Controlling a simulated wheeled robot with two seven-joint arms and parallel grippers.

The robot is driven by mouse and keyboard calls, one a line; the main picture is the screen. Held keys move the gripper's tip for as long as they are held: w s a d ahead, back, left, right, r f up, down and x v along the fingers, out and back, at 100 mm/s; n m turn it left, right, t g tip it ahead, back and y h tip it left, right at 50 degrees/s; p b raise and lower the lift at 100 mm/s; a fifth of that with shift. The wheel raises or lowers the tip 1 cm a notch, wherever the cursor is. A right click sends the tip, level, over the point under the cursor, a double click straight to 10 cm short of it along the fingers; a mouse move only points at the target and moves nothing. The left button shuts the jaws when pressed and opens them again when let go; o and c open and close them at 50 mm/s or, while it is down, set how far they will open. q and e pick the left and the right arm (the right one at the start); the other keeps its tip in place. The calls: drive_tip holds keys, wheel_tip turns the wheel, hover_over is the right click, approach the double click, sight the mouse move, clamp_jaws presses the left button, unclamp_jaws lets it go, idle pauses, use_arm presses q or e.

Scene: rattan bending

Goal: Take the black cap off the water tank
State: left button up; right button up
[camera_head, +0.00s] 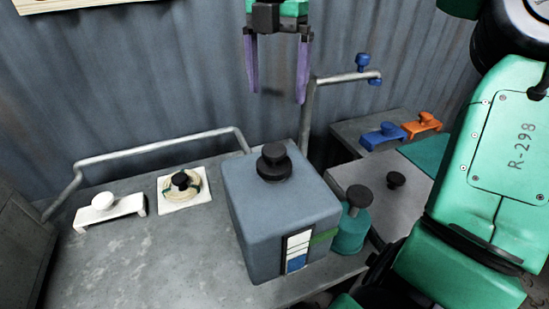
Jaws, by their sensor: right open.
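The water tank is a blue-grey box (265,215) on the grey table. The black cap (273,162) sits on its top, round with a raised knob. My right gripper (276,97) hangs above and behind the cap in the picture, fingers pointing down. Its two purple fingers are apart, with nothing between them. It does not touch the cap. My left gripper is not in view.
A pipe (310,100) with a blue valve stands behind the tank. A green bottle (351,228) with a dark top stands to its right. A white stand (110,207) and a white plate (183,190) with a black knob are left. The table's front left is clear.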

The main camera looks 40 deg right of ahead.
drive_tip(key=p, duration=0.1)
hover_over(274, 149)
drive_tip(key=f, duration=0.9)
drive_tip(key=shift+s+d+f, duration=0.1)
drive_tip(key=shift+s+f, duration=0.05)
drive_tip(key=shift+s, duration=0.1)
drive_tip(key=f+p, duration=0.1)
drive_tip(key=f, duration=0.1)
drive_tip(key=f+p, duration=0.1)
drive_tip(key=f, duration=0.2)
drive_tip(key=shift+w+a+p, duration=0.2)
drive_tip(key=shift+p, duration=0.2)
drive_tip(key=shift+w+d+f, duration=0.1)
drive_tip(key=shift+f, duration=0.25)
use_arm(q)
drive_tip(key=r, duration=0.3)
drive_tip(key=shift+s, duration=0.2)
use_arm(e)
drive_tip(key=shift+r, duration=0.1)
drive_tip(key=c, duration=1.5)
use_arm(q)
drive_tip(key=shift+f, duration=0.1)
use_arm(e)
drive_tip(key=shift+o, duration=0.2)
drive_tip(key=shift+r, duration=0.1)
